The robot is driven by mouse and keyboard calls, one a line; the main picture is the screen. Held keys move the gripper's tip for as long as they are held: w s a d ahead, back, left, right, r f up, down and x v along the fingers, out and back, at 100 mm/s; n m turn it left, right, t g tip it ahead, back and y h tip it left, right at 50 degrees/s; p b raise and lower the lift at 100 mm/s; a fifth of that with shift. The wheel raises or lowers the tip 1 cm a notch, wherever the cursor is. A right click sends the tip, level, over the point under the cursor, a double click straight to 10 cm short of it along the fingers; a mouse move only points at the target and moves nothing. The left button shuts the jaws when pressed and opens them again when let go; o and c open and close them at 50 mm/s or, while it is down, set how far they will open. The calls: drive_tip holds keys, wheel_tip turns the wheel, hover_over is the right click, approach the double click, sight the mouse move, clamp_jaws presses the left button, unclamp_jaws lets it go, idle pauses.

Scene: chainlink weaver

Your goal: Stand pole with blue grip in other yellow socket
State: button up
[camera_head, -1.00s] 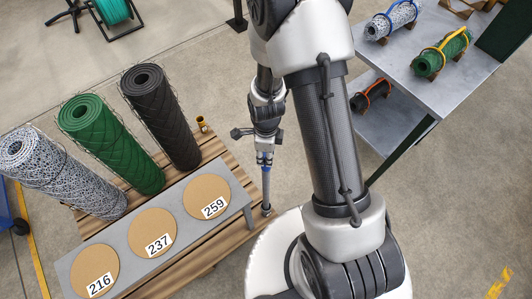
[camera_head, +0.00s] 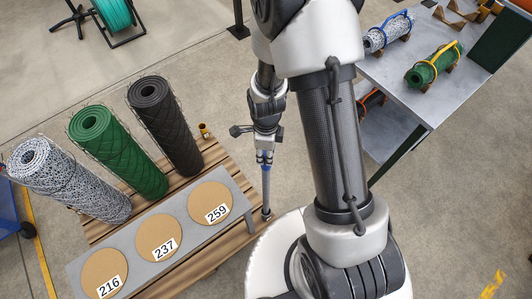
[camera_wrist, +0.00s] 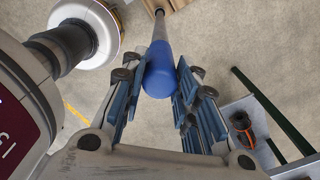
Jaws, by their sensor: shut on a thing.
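My gripper (camera_head: 264,160) is shut on the blue grip (camera_wrist: 160,72) of a thin grey pole (camera_wrist: 159,27). In the head view the pole (camera_head: 266,190) hangs about upright below the gripper, its foot by the right corner of the wooden pallet. I cannot tell whether the foot touches anything or sits in a socket. No second yellow socket is clearly seen.
The pallet (camera_head: 232,160) bears speckled (camera_head: 75,183), green (camera_head: 122,155) and black (camera_head: 167,128) rolls and a grey bench (camera_head: 142,280) with discs numbered 216, 237 and 259. A grey table (camera_head: 415,98) with strapped rolls stands at right. Floor between is clear.

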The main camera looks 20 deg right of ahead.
wheel_tip(320, 180, up, 9)
drive_tip(key=p, duration=0.6)
drive_tip(key=shift+f, duration=0.1)
idle(0.4)
idle(0.5)
